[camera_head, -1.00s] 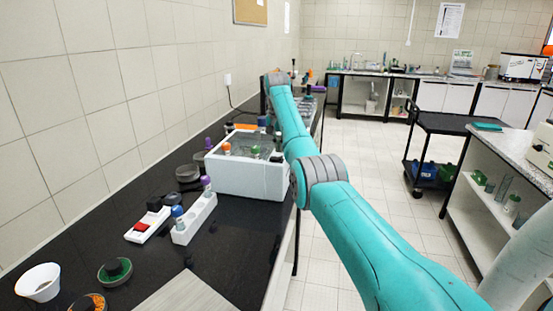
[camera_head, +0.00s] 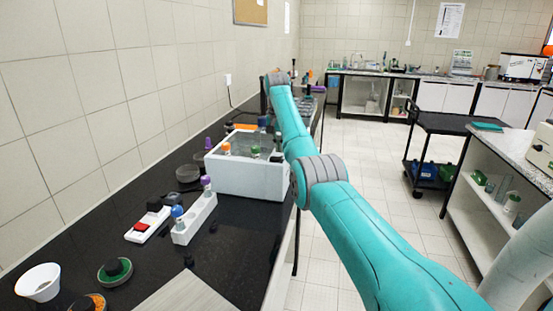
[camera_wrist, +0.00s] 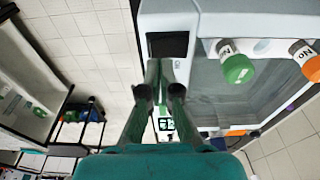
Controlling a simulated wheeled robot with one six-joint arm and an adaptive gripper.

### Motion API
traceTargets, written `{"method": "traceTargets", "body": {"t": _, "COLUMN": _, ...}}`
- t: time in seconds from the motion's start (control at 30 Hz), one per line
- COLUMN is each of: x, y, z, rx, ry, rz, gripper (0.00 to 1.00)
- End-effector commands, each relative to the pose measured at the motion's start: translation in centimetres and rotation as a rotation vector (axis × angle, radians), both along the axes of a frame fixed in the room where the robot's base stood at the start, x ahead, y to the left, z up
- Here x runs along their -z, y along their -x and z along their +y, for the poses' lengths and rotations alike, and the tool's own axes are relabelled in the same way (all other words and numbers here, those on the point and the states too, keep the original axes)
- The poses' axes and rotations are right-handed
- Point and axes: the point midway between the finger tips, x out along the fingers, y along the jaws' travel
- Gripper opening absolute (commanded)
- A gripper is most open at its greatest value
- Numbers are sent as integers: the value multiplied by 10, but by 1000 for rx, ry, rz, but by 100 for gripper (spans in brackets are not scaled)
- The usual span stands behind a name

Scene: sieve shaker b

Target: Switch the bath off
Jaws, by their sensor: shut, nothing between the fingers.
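The bath (camera_head: 240,180) is a white box with a grey, see-through top on the black counter, with capped bottles standing in it. In the wrist view the bath (camera_wrist: 215,22) fills the upper right, with a black rectangular panel (camera_wrist: 168,44) on its pale edge. My gripper (camera_wrist: 160,66) is shut and empty, its fingertips close to the lower edge of that panel. I cannot tell whether they touch it. In the head view my gripper is hidden behind my arm. Any marking or position of a switch on the panel is too small to read.
A green-capped bottle (camera_wrist: 236,66) and an orange-capped bottle (camera_wrist: 305,62) are beside my gripper. A white block (camera_head: 194,222) with a blue-capped tube and a white strip with a red switch (camera_head: 141,226) stand in front of the bath.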

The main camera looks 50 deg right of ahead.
Motion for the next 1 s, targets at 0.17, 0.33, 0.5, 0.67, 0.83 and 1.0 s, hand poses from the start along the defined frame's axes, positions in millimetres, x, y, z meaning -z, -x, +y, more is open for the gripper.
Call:
{"method": "traceTargets", "body": {"t": 0.17, "x": 2, "y": 0, "z": 0, "rx": 0, "ry": 0, "rz": 0, "gripper": 0}}
{"method": "traceTargets", "body": {"t": 0.33, "x": 4, "y": 0, "z": 0, "rx": 0, "ry": 0, "rz": 0, "gripper": 0}}
{"method": "traceTargets", "body": {"t": 0.5, "x": 6, "y": 0, "z": 0, "rx": 0, "ry": 0, "rz": 0, "gripper": 0}}
{"method": "traceTargets", "body": {"t": 0.67, "x": 8, "y": 0, "z": 0, "rx": 0, "ry": 0, "rz": 0, "gripper": 0}}
{"method": "traceTargets", "body": {"t": 0.83, "x": 11, "y": 0, "z": 0, "rx": 0, "ry": 0, "rz": 0, "gripper": 0}}
{"method": "traceTargets", "body": {"t": 1.0, "x": 13, "y": 0, "z": 0, "rx": 0, "ry": 0, "rz": 0, "gripper": 0}}
